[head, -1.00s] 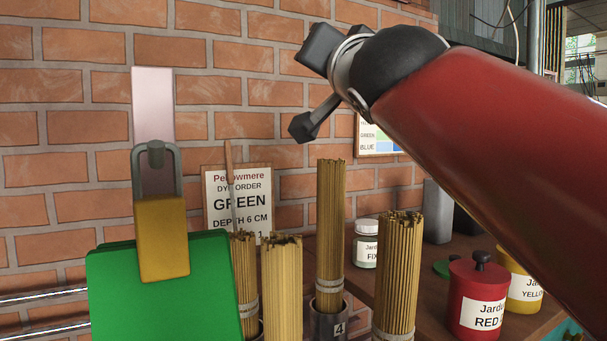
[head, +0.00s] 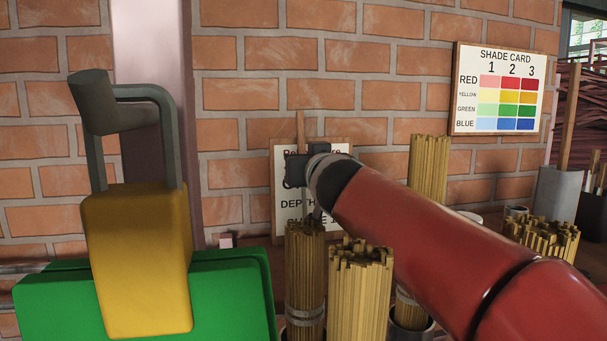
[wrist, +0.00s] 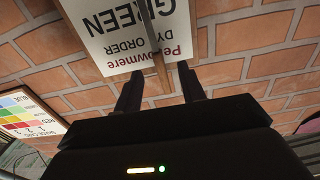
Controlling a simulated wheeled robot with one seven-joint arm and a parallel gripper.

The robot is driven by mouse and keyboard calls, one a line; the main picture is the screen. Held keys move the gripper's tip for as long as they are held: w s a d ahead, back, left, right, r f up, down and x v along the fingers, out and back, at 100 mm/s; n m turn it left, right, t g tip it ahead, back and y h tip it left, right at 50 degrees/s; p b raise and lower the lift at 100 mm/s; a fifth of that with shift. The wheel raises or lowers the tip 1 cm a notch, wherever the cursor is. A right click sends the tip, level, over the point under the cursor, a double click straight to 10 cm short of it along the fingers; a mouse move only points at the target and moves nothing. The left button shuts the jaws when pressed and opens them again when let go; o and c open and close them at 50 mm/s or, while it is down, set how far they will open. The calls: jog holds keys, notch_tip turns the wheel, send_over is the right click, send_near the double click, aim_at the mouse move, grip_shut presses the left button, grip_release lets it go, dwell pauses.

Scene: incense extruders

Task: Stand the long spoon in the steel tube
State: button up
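A thin upright wooden handle (head: 300,128), likely the long spoon's, rises in front of the order card (head: 285,205); its lower end is hidden. My gripper (head: 296,170) is at the handle in the head view. In the wrist view my gripper (wrist: 160,82) has its two dark fingers apart, with the handle (wrist: 149,25) running up between them. A gap shows beside the handle, so the fingers look open around it or just behind it. A grey upright container (head: 558,192) at the right may be the steel tube; I cannot be sure.
Bundles of tan sticks (head: 360,295) stand close below my arm, some in metal cups (head: 411,332). A green block with a yellow padlock-like part (head: 135,260) fills the lower left. A shade card (head: 497,88) hangs on the brick wall.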

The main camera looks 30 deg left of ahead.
jog(key=p+x, duration=0.2)
jog(key=x, duration=0.2)
jog(key=shift+w+a+r, duration=0.1)
jog(key=shift+w, duration=0.25)
grip_shut()
